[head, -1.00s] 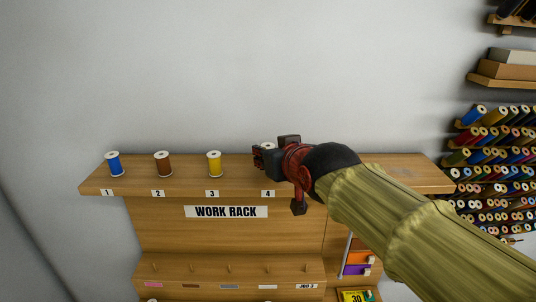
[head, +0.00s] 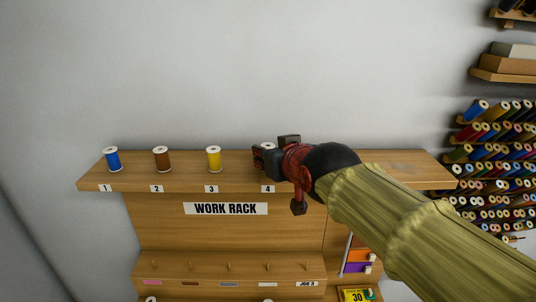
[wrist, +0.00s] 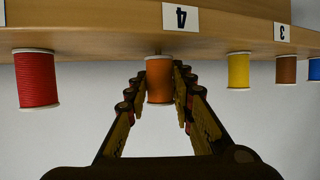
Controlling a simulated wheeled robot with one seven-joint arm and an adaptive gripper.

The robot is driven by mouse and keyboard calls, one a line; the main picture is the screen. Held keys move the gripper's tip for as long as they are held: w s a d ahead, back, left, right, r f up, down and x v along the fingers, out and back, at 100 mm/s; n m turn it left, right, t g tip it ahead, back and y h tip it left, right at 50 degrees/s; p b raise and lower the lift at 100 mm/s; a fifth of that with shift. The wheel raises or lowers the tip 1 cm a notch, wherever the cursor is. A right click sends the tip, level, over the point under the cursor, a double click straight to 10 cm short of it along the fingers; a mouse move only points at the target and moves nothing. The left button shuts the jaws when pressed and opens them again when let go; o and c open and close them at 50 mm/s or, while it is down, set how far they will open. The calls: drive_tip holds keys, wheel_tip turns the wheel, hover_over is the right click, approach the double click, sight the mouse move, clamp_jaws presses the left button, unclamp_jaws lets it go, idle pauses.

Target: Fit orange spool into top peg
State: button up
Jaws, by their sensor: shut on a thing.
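The orange spool (wrist: 159,82) is between the fingers of my gripper (wrist: 160,92) in the wrist view, where the scene appears upside down. My gripper is shut on it at label 4 (wrist: 180,18) of the top shelf (wrist: 100,40). The spool's shelf-side end is close to the board; I cannot tell whether it rests fully on it. In the head view my gripper (head: 264,159) is at the shelf's label 4 (head: 268,188). Only a pale spool top shows behind the fingers there.
Blue (head: 112,160), brown (head: 162,160) and yellow (head: 213,160) spools stand at labels 1, 2 and 3. A red spool (wrist: 36,79) stands on the other side of the orange one. A lower rack with bare pegs (head: 230,267) is below. Many spools hang at right (head: 495,155).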

drive_tip(key=shift+f, duration=0.3)
drive_tip(key=o, duration=1)
drive_tip(key=shift+o, duration=1.2)
drive_tip(key=o, duration=0.4)
drive_tip(key=shift+c, duration=0.2)
drive_tip(key=shift+o, duration=0.4)
drive_tip(key=shift+r, duration=0.1)
drive_tip(key=shift+s+d+r+b, duration=0.15)
drive_tip(key=shift+s+d+r, duration=0.05)
drive_tip(key=shift+s+r, duration=0.5)
drive_tip(key=shift+s+d+r+b, duration=0.25)
drive_tip(key=shift+s+r, duration=0.3)
drive_tip(key=shift+s, duration=0.25)
drive_tip(key=shift+s+d+r+b, duration=0.1)
drive_tip(key=shift+s+d+r, duration=0.1)
drive_tip(key=shift+s+r, duration=0.5)
